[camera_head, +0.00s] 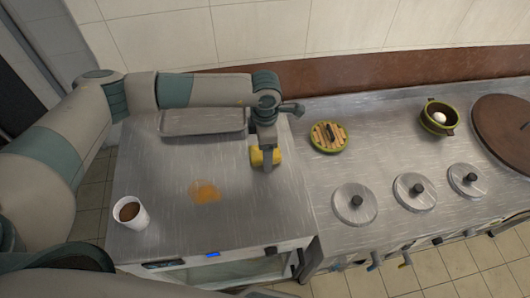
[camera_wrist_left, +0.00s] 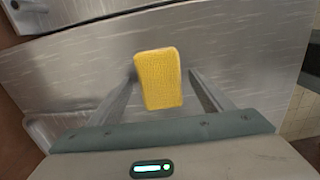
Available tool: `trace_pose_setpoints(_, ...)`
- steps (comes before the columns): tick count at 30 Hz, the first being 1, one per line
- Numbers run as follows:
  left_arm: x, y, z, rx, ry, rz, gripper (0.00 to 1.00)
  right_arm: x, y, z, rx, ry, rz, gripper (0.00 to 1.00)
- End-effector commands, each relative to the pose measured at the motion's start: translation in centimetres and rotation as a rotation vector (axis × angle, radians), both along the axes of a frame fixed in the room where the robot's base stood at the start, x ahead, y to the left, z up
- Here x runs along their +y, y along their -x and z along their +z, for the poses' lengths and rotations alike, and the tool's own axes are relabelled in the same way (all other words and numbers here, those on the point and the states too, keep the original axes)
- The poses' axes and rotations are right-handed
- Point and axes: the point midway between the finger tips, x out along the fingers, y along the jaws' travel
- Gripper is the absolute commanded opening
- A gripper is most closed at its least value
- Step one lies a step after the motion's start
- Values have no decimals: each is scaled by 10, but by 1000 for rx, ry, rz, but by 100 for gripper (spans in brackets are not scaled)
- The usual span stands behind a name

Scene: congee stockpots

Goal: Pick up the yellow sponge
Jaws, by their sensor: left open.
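The yellow sponge (camera_head: 257,156) lies on the steel counter at its right part, near the seam with the stove top. In the left wrist view the sponge (camera_wrist_left: 158,79) sits between the two finger lines, with a visible gap on each side. My left gripper (camera_head: 266,160) points down right over the sponge and hides part of it in the head view. Its fingers (camera_wrist_left: 163,80) are open, one on each side of the sponge. My right gripper is not in these views.
The steel counter (camera_head: 160,215) bears an orange spill (camera_head: 204,191), a white cup with brown content (camera_head: 130,212) at the front left, and a metal tray (camera_head: 202,121) at the back.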

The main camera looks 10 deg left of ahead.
Motion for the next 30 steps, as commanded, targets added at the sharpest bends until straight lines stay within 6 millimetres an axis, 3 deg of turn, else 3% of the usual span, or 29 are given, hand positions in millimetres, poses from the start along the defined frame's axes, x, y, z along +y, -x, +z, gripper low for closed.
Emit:
trace_pose_setpoints(6, 0, 0, 0, 0, 0, 0, 73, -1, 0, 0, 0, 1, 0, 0)
trace_pose_setpoints(12, 0, 0, 1, 0, 0, 0, 28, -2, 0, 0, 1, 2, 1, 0)
trace_pose_setpoints(23, 0, 0, 2, -1, 1, 0, 28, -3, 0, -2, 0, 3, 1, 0)
trace_pose_setpoints(30, -1, -1, 17, -4, 1, -1, 28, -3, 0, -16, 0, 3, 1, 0)
